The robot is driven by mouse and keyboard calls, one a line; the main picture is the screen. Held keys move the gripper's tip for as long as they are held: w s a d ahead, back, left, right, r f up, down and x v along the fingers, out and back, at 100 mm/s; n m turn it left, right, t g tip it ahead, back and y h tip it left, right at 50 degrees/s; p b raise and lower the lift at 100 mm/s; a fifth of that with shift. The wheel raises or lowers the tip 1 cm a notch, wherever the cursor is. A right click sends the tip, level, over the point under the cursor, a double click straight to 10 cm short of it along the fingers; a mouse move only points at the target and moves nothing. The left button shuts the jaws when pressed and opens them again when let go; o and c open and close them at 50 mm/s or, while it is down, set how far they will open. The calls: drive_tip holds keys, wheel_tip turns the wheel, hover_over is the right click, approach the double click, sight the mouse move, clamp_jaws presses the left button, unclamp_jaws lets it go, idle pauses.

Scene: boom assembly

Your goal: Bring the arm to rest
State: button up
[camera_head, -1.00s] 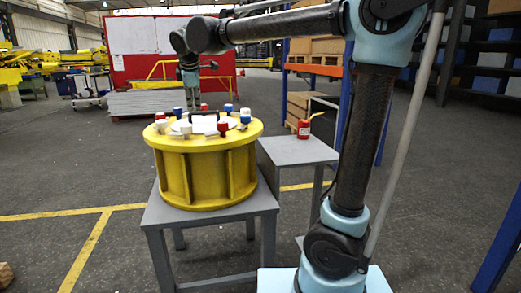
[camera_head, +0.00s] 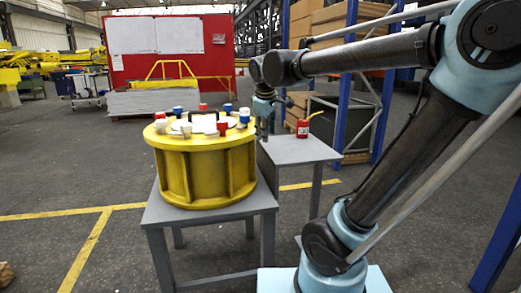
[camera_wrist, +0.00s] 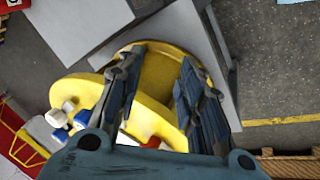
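My gripper (camera_head: 265,128) hangs pointing down from my arm in the head view, beside the right edge of the yellow drum (camera_head: 205,172). In the wrist view my gripper (camera_wrist: 162,58) has its two fingers spread, with nothing seen between them but the drum (camera_wrist: 165,78) behind. Whether the fingers touch the drum cannot be told. My arm is bent, with its upper link leaning to the right and its forearm reaching left.
Several red, white and blue caps (camera_head: 178,111) stand around the drum's top. The drum rests on a grey table (camera_head: 232,209). A smaller grey table (camera_head: 287,152) bears a red can (camera_head: 303,129). Blue-posted shelving (camera_head: 340,115) stands behind. Floor to the left is clear.

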drive_tip(key=s+d+f+m+g, duration=0.1)
drive_tip(key=s+d+f+m, duration=0.5)
drive_tip(key=s+d+f, duration=0.2)
drive_tip(key=s+d+f+m+g, duration=0.1)
drive_tip(key=s+d+f+m, duration=0.4)
drive_tip(key=s+d+f, duration=0.4)
drive_tip(key=s+f, duration=0.3)
drive_tip(key=f, duration=0.2)
drive_tip(key=shift+s+m, duration=0.15)
drive_tip(key=shift+m, duration=0.25)
drive_tip(key=shift+w+f, duration=0.15)
drive_tip(key=shift+w, duration=0.3)
